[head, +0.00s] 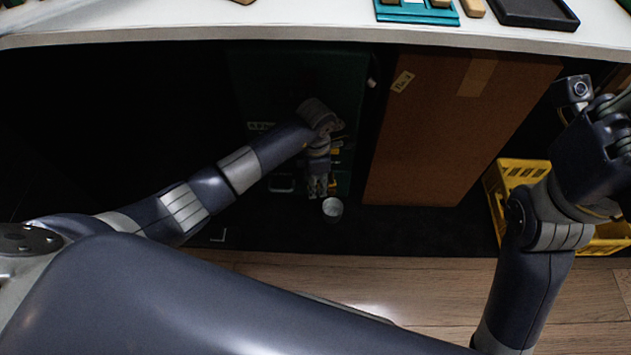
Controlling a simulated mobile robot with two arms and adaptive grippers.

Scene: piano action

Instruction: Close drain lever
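A dark green unit (255,85) stands in shadow under the bench. My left arm reaches down to its front, and my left gripper (317,186) points downward there. Small yellow parts (335,152) show beside the gripper, partly hidden by it. I cannot make out which of them, if any, is the drain lever. A small grey bucket (332,209) stands on the floor just below the gripper. The fingers are too small and dark to tell open from shut. My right gripper (614,118) is raised at the right edge, partly cut off, its fingers unclear.
The white bench top (300,15) overhangs the unit. It carries a teal tray (415,14) and a black tray (535,10). A large brown panel (440,140) stands right of the unit. A yellow crate (515,178) sits behind my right arm. Wooden floor (420,285) is open in front.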

